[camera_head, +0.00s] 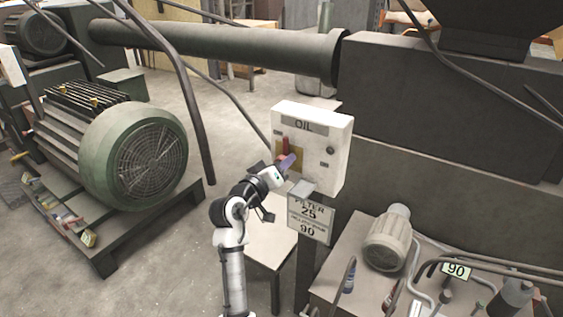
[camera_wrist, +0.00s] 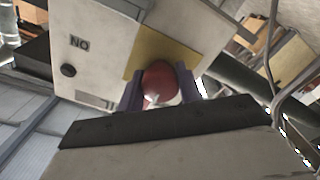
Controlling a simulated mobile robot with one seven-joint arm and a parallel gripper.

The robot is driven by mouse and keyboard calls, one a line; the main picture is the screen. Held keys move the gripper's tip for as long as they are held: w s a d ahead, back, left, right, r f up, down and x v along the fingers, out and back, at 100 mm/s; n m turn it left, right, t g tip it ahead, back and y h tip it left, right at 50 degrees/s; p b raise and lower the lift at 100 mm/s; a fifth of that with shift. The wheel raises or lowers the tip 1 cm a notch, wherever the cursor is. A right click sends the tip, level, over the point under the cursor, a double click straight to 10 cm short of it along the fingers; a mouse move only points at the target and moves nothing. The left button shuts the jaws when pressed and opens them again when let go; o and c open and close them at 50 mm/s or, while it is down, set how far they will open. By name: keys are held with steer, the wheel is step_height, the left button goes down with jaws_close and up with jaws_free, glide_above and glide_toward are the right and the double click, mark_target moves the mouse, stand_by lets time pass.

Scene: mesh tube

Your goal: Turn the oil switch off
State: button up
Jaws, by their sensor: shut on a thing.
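The oil switch box (camera_head: 321,135) is white, with an "OIL" label at the top of its front. Its red switch handle (camera_head: 285,145) stands out from a yellow plate (camera_head: 298,152) on the box front. My gripper (camera_head: 286,162) is at the handle. In the wrist view the purple fingers of my gripper (camera_wrist: 160,88) lie on both sides of the handle's round red end (camera_wrist: 160,82), shut on it. The yellow plate (camera_wrist: 150,50) is behind it. A label (camera_wrist: 79,42) on the box reads like an upside-down "ON". The handle's base is partly hidden.
A sign (camera_head: 310,218) reading "FILTER 25" and "90" hangs below the box. A big green motor (camera_head: 135,155) stands on a pallet to the left. A pump unit (camera_head: 388,240) with hoses is at the lower right. A dark pipe (camera_head: 220,45) runs behind.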

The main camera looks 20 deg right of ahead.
stand_by(0.3)
steer(key=o, duration=1)
steer(key=b+v, duration=0.3)
steer(key=v, duration=1.1)
